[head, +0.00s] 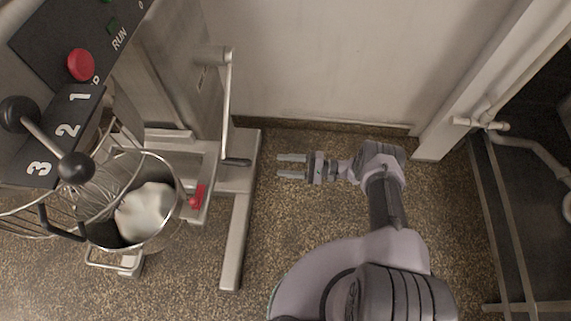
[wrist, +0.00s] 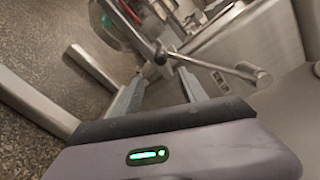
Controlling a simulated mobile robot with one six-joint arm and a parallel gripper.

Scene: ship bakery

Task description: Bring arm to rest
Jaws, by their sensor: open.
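My gripper (head: 291,166) is open and empty in the head view. Its two fingers point left, toward the mixer's stand, over the speckled floor. My arm reaches out from the lower right and bends at the wrist. In the wrist view the gripper's two fingers (wrist: 160,94) are spread, with nothing between them. The mixer's crank handle (head: 228,110) is up and left of the fingers in the head view; the crank also shows beyond the fingers in the wrist view (wrist: 215,65).
The mixer bowl (head: 172,232) holds white dough (head: 146,212) under a wire guard at left. A red stop button (head: 81,65) is on the mixer's panel. A metal foot (head: 237,225) runs along the floor. A pale wall stands behind; a dark rack (head: 510,220) is at right. Floor around the gripper is clear.

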